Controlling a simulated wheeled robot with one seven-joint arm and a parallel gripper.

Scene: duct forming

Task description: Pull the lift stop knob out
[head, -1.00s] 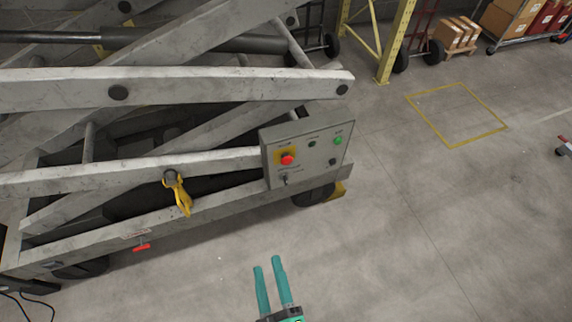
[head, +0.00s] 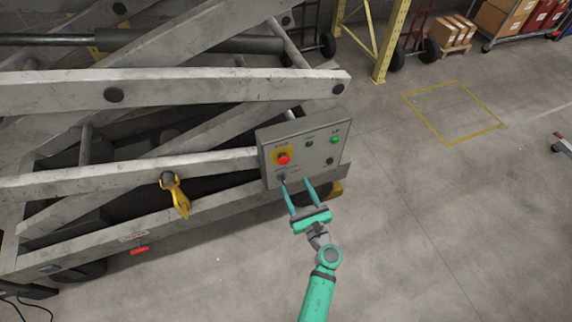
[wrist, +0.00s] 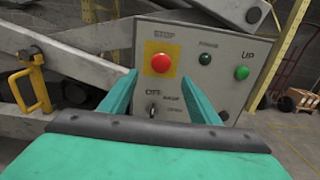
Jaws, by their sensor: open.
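The lift stop knob is a red mushroom button (head: 284,159) on a yellow square plate, at the left of the grey control panel (head: 312,131). In the wrist view the red knob (wrist: 161,63) sits under the word STOP, between my fingertips in the picture and a little above their middle. My gripper (head: 297,182) is open and empty, with its two teal fingers pointing at the panel's lower part. In the wrist view my gripper (wrist: 163,78) shows both fingers spread, apart from the knob. The exact gap to the panel cannot be told.
The panel also carries a green UP button (wrist: 242,73), a dark green lamp (wrist: 205,59) and a key switch (wrist: 152,110) below the knob. A yellow hook-shaped part (head: 175,194) hangs on the lift's beam to the left. Open floor (head: 430,230) lies to the right.

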